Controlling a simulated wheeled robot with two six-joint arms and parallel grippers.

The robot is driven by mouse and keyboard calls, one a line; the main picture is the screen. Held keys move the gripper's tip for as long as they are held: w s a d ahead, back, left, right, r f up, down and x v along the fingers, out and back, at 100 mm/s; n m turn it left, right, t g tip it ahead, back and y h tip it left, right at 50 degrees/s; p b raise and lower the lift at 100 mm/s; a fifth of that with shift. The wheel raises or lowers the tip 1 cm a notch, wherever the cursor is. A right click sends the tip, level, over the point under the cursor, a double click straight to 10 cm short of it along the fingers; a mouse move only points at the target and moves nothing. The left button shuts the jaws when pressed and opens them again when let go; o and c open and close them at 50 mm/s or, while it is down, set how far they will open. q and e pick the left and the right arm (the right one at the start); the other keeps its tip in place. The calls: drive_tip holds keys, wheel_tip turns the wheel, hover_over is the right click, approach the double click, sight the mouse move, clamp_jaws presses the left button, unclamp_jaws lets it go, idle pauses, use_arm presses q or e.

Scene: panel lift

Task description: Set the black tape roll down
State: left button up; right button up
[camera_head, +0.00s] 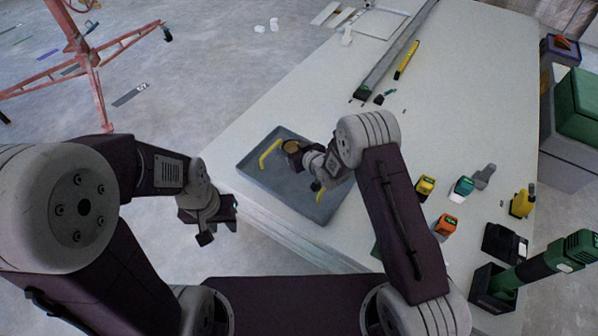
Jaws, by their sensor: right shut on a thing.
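The black tape roll (291,146) appears as a small dark ring with a tan core over the grey tray (247,163). My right gripper (302,155) is shut on it. I cannot tell whether the roll touches the tray floor or hangs just above it. My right arm and wrist hide part of the tray. My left gripper (221,224) is empty and hangs off the table's left edge, apart from the tray. Its finger opening is too small to read.
The tray holds a yellow tool (269,154) and another yellow piece (319,193). Tape measures, yellow (425,187) and orange (445,225), stand to the right. A yellow level (406,60) and long metal rail (398,45) lie at the back. The table's middle right is clear.

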drive_tip(key=d+r+m+t+h+b, duration=0.1)
drive_tip(key=d+r+m+h, duration=0.1)
drive_tip(key=d, duration=1.1)
drive_tip(key=a+f+b, duration=0.2)
drive_tip(key=a, duration=0.1)
drive_tip(key=w+a+f+b, duration=0.1)
drive_tip(key=a+f+b, duration=0.1)
drive_tip(key=a, duration=0.2)
drive_tip(key=w+a+f+b, duration=0.1)
drive_tip(key=a+f+b, duration=0.1)
drive_tip(key=a+b, duration=0.1)
drive_tip(key=shift+w+a+f, duration=0.1)
drive_tip(key=shift+a+f, duration=0.25)
drive_tip(key=shift+a, duration=0.45)
wheel_tip(320, 180, down, 4)
drive_tip(key=b, duration=0.3)
drive_tip(key=shift+f, duration=0.2)
drive_tip(key=shift+r, duration=0.25)
drive_tip(key=shift+f, duration=0.1)
drive_tip(key=o, duration=1.4)
